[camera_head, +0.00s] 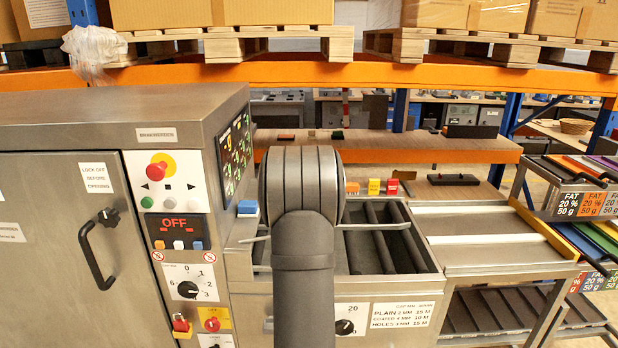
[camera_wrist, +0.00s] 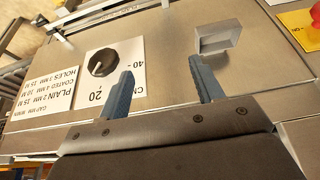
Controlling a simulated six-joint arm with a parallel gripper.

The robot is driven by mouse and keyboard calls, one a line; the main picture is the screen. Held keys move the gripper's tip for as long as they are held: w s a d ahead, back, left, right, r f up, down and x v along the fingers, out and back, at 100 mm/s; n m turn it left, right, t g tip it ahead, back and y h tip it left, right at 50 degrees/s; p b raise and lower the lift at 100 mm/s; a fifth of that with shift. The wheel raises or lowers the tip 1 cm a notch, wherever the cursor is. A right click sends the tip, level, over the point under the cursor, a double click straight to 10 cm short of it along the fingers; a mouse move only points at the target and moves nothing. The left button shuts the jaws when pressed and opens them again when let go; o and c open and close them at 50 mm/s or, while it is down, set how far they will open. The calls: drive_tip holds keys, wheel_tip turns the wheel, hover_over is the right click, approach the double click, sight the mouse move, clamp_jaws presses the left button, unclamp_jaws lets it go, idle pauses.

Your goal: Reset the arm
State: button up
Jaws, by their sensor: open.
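My arm rises through the middle of the head view in front of the tray cleaner (camera_head: 60,105), and its dark link hides my gripper there. In the wrist view my gripper (camera_wrist: 163,82) is open, with two blue fingers apart and nothing between them. It faces the machine's metal front panel. A black dial knob (camera_wrist: 102,62) on a white label is just beyond the left finger, and a square metal handle (camera_wrist: 217,38) is beyond the right finger. I cannot tell whether the fingers touch the panel.
The cleaner's door handle (camera_head: 93,248) and the control panel with an OFF display (camera_head: 174,226) are on the left. Dark rollers (camera_head: 385,240) lie behind my arm. A metal outfeed table (camera_head: 480,255) and a rack of coloured trays (camera_head: 590,215) stand on the right.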

drive_tip(key=shift+w+d+r, duration=0.2)
drive_tip(key=shift+d+r, duration=0.05)
drive_tip(key=shift+r, duration=0.45)
drive_tip(key=shift+w+d+r, duration=0.25)
drive_tip(key=shift+d+r, duration=0.05)
drive_tip(key=shift+r, duration=0.45)
drive_tip(key=shift+w+d+r, duration=0.2)
drive_tip(key=shift+d+r, duration=0.05)
drive_tip(key=shift+r, duration=0.45)
